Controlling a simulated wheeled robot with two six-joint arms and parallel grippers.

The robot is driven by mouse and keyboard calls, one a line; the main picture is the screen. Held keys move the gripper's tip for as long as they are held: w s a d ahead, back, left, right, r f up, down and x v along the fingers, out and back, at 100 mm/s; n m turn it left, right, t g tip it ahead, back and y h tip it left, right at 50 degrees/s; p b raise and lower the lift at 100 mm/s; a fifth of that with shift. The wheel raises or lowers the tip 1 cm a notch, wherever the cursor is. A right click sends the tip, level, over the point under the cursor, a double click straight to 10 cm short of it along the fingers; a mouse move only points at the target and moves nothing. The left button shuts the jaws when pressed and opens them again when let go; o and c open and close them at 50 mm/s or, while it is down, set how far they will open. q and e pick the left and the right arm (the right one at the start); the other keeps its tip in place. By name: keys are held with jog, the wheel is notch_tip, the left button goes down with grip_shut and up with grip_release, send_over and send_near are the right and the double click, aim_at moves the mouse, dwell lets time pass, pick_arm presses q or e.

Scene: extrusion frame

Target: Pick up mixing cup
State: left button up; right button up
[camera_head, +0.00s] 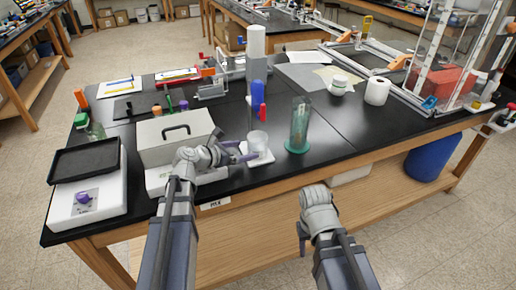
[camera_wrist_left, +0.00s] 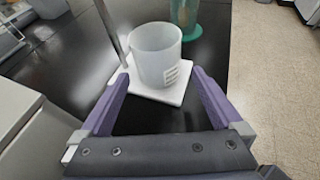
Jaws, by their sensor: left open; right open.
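The mixing cup, a translucent whitish cup (camera_wrist_left: 157,52) with small printed marks, stands upright on a white square plate (camera_wrist_left: 176,97) in the left wrist view. In the head view the cup (camera_head: 257,140) is near the table's front edge, beside a thin upright rod. My left gripper (camera_head: 247,152) is open with purple fingers. In the left wrist view its fingertips (camera_wrist_left: 160,72) are at the near left and right sides of the cup; whether they touch it I cannot tell.
A tall clear cylinder with a green base (camera_head: 298,128) stands right of the cup. A blue cylinder (camera_head: 259,93) and red item are behind.

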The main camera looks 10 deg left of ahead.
aim_at(251, 148)
pick_arm(q)
jog(key=shift+r, duration=0.15)
jog(key=shift+f+b+x, duration=0.15)
jog(key=shift+b+x, duration=0.75)
jog(key=shift+x, duration=1.1)
jog(key=shift+f+b+x, duration=0.15)
jog(key=shift+b+x, duration=0.7)
jog(key=shift+x, duration=1.1)
jog(key=shift+s+a, duration=0.1)
jog(key=shift+a, duration=0.1)
jog(key=shift+r, duration=0.1)
jog(key=shift+c, duration=0.2)
jog(key=c, duration=1.2)
jog(key=shift+r, duration=0.2)
